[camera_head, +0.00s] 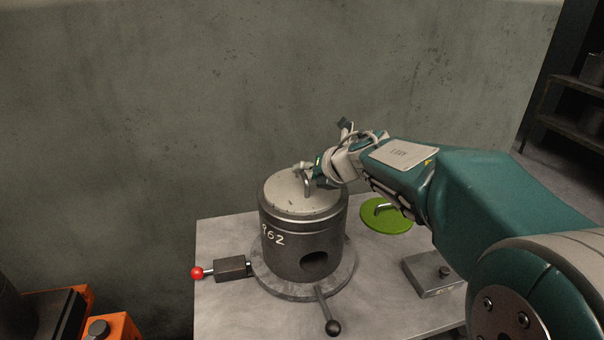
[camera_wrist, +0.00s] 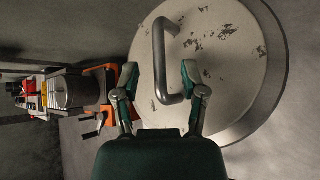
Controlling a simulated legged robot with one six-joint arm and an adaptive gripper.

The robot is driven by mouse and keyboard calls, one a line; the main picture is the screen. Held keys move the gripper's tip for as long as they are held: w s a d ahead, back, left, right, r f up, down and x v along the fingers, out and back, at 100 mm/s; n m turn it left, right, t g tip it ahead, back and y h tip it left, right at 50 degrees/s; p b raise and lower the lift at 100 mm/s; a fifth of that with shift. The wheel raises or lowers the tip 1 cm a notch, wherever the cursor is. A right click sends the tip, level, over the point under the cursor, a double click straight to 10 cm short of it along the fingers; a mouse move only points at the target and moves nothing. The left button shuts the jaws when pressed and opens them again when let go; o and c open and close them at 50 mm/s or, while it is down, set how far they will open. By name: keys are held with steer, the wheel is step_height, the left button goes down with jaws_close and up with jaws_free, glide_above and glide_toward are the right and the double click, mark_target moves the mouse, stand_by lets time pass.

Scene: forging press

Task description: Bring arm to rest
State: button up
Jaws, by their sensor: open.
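My arm reaches in from the right in the head view, with my gripper (camera_head: 318,174) at the top of a dark metal cylinder (camera_head: 292,240) marked "962". The cylinder has a pale, chipped lid (camera_head: 285,196) with a bent metal handle (camera_head: 307,186). In the wrist view, my gripper (camera_wrist: 161,80) is open. Its two fingers stand on either side of the lid handle (camera_wrist: 159,50), apart from each other. Whether the fingers touch the handle I cannot tell. The lid (camera_wrist: 225,50) fills much of the right side there.
The cylinder stands on a grey table (camera_head: 225,305). A red-knobbed lever (camera_head: 198,272), a black-knobbed lever (camera_head: 332,327), a green disc with handle (camera_head: 386,219) and a metal block (camera_head: 432,275) surround it. Orange equipment (camera_head: 122,327) is at lower left; shelves (camera_head: 575,85) stand at far right.

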steer(key=s+d+r+m+t+h, duration=0.65)
steer(key=s+d+r+m, duration=0.4)
steer(key=m, duration=0.45)
steer(key=s+d+f+m+g+h, duration=0.35)
steer(key=s+d+m, duration=0.25)
steer(key=m, duration=0.6)
steer(key=s+a+f+m+g+y, duration=0.1)
steer(key=s+a+f+m+g, duration=0.2)
steer(key=s+f, duration=0.3)
steer(key=s+a+f+m+g+y, duration=0.2)
steer(key=s+f+m, duration=0.3)
steer(key=s, duration=0.3)
steer(key=shift+s+a+f+g, duration=0.3)
steer(key=shift+a+f+g, duration=0.2)
steer(key=shift+f+g, duration=0.2)
